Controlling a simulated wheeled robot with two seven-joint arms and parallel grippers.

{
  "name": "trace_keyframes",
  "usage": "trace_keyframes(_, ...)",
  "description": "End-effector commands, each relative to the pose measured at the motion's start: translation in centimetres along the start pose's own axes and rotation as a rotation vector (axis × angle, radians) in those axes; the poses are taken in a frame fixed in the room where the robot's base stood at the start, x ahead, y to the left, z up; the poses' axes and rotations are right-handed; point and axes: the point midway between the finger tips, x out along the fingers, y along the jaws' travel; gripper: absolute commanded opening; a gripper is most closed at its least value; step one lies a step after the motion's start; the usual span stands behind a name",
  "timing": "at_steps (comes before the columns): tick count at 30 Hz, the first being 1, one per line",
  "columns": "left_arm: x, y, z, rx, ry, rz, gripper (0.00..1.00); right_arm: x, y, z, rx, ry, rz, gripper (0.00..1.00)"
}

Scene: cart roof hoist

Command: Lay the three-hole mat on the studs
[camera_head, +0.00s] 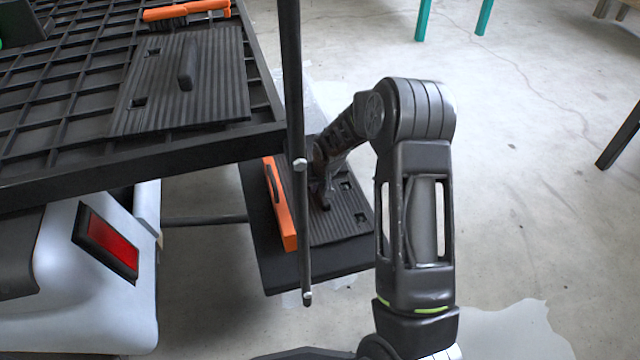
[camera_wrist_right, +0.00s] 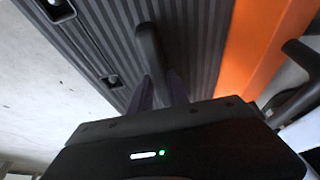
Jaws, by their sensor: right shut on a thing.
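A dark ribbed mat (camera_head: 340,222) with square holes lies on a black platform (camera_head: 285,275) below the cart's roof edge. My right gripper (camera_head: 322,195) reaches down to it. In the right wrist view my right gripper (camera_wrist_right: 165,95) is shut on the black upright handle (camera_wrist_right: 150,50) of the ribbed mat (camera_wrist_right: 195,40). Two of its square holes show there; the full count is hidden. Another ribbed mat (camera_head: 215,85) with square holes and an upright handle lies on the roof grid. I cannot make out studs. My left gripper is not in view.
The black roof grid (camera_head: 60,90) fills the upper left. A black post (camera_head: 292,90) stands between it and my right arm. An orange bar (camera_head: 280,215) lies beside the lower mat. Orange pieces (camera_head: 185,10) lie on the roof.

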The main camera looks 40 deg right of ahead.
Motion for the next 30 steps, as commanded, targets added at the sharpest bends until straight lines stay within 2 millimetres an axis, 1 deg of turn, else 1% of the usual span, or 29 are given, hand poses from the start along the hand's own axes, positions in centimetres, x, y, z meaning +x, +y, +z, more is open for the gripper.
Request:
trace_keyframes(9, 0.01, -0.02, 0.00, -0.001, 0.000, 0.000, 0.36, -0.02, -0.02, -0.07, 0.000, 0.002, 0.000, 0.00)
trace_keyframes(30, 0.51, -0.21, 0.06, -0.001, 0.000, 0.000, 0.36, 0.76, -0.02, 0.28, 0.000, 0.001, 0.000, 0.00)
